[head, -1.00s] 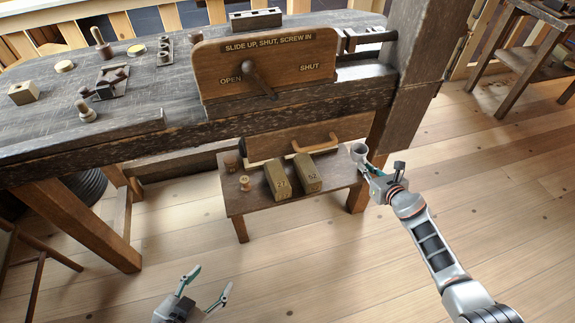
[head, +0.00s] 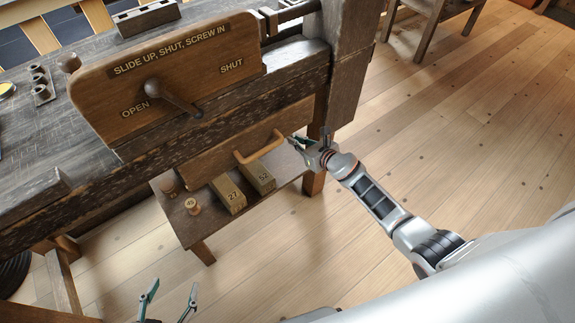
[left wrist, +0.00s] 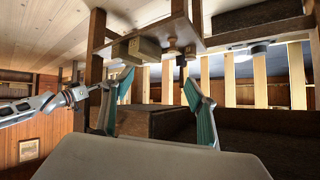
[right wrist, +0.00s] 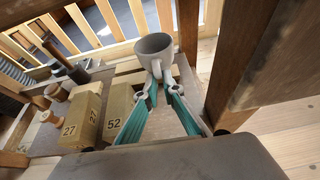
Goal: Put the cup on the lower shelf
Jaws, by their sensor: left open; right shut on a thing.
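The grey cup (right wrist: 153,46) shows in the right wrist view with its handle towards my right gripper (right wrist: 160,88). The gripper is shut on the handle, and the cup looks upright. In the head view my right gripper (head: 297,145) is at the right end of the lower shelf (head: 192,232), by the drawer-like board; the cup is hidden there. I cannot tell whether the cup touches the shelf. My left gripper (head: 172,292) is open and empty, low in front of the bench; its spread fingers also show in the left wrist view (left wrist: 157,88).
Blocks marked 27 (head: 229,194) and 52 (head: 258,177) stand on the shelf, with a small spool (head: 192,206) to their left. A bench leg (head: 315,165) stands close by my right gripper. The wooden handle (head: 259,148) juts out above the blocks.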

